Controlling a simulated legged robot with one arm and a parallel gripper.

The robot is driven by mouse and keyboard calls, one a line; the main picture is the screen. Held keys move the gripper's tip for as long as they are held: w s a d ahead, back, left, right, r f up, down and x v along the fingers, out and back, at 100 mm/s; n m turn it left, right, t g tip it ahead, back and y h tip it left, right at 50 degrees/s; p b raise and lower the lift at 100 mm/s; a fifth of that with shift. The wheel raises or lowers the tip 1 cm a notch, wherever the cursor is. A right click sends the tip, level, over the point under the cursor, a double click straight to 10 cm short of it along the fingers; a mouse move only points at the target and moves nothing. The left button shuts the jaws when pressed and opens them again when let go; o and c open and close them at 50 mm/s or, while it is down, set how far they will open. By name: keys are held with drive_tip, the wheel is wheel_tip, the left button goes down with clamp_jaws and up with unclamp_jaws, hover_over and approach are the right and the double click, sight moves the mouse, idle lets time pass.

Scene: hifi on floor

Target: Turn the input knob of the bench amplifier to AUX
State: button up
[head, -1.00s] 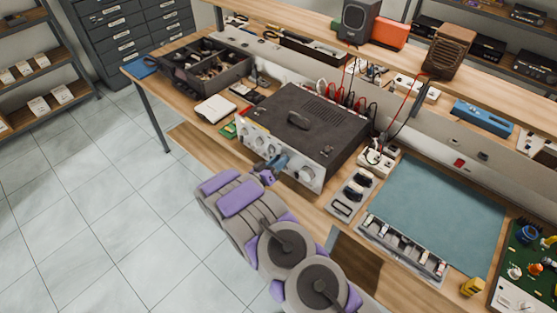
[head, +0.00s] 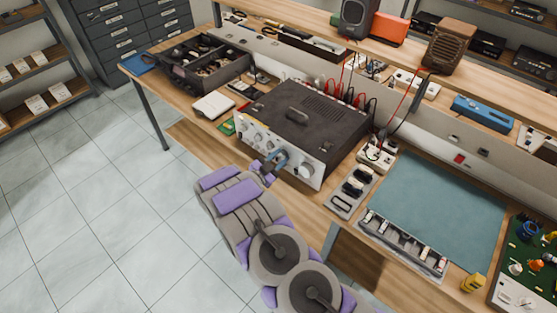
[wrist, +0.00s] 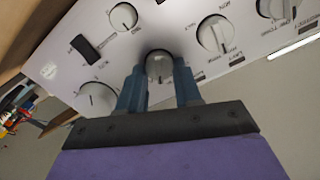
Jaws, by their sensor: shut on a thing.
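The bench amplifier (head: 310,122) is a dark box with a light front panel of several knobs, standing on the wooden bench. My gripper (head: 272,165) is at the middle of that panel in the head view. In the wrist view, the blue fingers of my gripper (wrist: 159,82) are on either side of a small grey knob (wrist: 159,66) and shut on it. The panel looks tilted there. Other knobs on the panel include one at the right (wrist: 214,33) and one at the lower left (wrist: 96,99). The printing is too small to read, and the held knob's label is unclear.
A black slide switch (wrist: 86,50) sits left of the held knob.

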drive_tip(key=m+b, duration=0.1)
drive_tip(key=m, duration=0.1)
drive_tip(key=m+b, duration=0.1)
drive_tip(key=shift+s+f+m, duration=0.1)
drive_tip(key=shift+f+m, duration=0.2)
drive_tip(key=shift+m, duration=0.1)
drive_tip(key=shift+r+m+b, duration=0.1)
drive_tip(key=shift+m+b, duration=0.55)
drive_tip(key=shift+m, duration=0.15)
drive_tip(key=o, duration=1)
drive_tip(key=shift+r, duration=0.1)
drive_tip(key=p+v, duration=0.2)
drive_tip(key=v, duration=1.5)
drive_tip(key=shift+a, duration=0.2)
